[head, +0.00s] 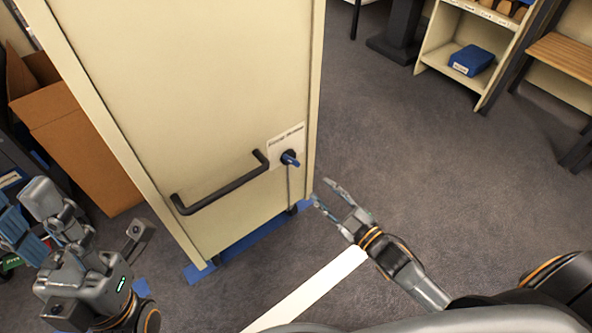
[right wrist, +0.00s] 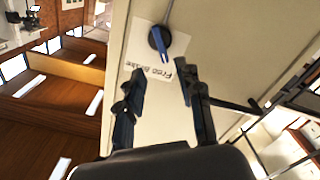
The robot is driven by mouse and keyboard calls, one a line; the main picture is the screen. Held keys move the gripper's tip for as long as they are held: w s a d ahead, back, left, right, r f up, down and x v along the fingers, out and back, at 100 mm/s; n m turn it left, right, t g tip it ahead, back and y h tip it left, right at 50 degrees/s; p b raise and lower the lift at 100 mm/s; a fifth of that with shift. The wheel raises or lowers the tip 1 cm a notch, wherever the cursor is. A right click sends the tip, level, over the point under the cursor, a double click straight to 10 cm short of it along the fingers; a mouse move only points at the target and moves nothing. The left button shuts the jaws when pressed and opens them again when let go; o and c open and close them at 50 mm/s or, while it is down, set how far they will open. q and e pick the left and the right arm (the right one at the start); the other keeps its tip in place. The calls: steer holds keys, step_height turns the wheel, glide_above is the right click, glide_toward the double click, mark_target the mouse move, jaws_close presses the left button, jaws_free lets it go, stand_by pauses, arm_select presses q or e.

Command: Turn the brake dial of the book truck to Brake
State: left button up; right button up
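The book truck (head: 200,90) stands upright with its tall cream end panel facing me. Its brake dial (head: 290,158), a dark round knob with a blue lever, sits on a pale label plate (head: 285,140) near the panel's right edge. My left gripper (head: 92,215) is open at lower left, away from the dial.
A black bar handle (head: 220,190) sticks out of the panel left of the dial. Blue tape (head: 255,238) marks the floor under the truck. A cardboard box (head: 85,150) stands at left. Shelving with a blue box (head: 471,60) stands at upper right; the floor between is clear.

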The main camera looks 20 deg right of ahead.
mark_target(295, 164)
steer(key=b+x, duration=0.3)
steer(key=x, duration=0.8)
steer(key=shift+w+f, duration=0.1)
jaws_close()
